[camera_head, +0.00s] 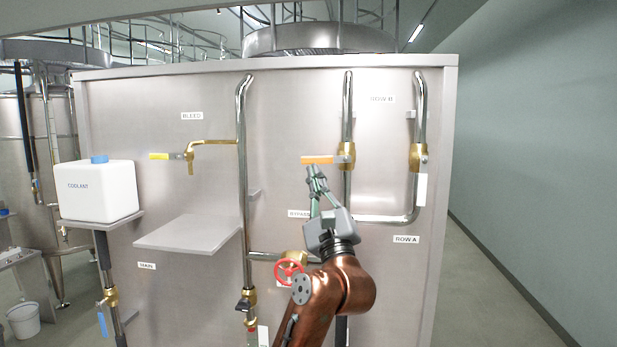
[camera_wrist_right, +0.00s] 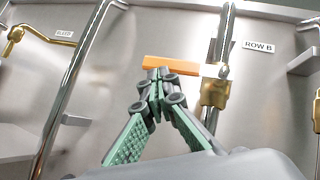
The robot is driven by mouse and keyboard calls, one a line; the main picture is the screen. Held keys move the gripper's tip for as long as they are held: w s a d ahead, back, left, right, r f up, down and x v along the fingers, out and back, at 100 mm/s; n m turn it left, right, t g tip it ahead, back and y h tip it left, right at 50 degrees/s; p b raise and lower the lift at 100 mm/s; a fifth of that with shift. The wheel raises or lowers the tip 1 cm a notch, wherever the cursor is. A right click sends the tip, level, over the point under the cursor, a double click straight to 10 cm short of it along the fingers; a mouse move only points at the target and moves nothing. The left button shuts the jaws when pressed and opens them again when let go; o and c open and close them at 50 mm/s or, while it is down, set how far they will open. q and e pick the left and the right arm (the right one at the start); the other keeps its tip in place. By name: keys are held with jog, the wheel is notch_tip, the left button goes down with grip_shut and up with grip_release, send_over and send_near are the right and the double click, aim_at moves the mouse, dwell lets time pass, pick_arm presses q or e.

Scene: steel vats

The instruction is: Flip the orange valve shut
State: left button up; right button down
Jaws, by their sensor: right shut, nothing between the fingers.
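The orange valve handle (camera_head: 318,159) points left, lying horizontal, from its brass valve body (camera_head: 346,156) on a vertical steel pipe. In the right wrist view the orange handle (camera_wrist_right: 170,64) is just beyond the fingertips, with the brass body (camera_wrist_right: 215,92) to its right. My right gripper (camera_head: 316,172) is shut and empty, its tips just below the handle. The wrist view shows the fingers (camera_wrist_right: 158,82) overlapping the handle's lower edge; I cannot tell whether they touch it. My left gripper is not in view.
A yellow-handled bleed tap (camera_head: 160,156), a white-handled valve (camera_head: 421,188) and a red wheel valve (camera_head: 289,271) are on the same panel. A bare shelf (camera_head: 190,236) juts out at left. A coolant jug (camera_head: 98,190) stands further left. The floor at right is clear.

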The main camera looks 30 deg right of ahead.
jog(key=shift+a, duration=0.15)
dwell(0.3)
jog(key=s+a+f+b, duration=0.3)
jog(key=s+f+b, duration=0.3)
jog(key=f, duration=0.5)
jog(key=shift+a, duration=0.4)
jog(key=shift+d, duration=0.1)
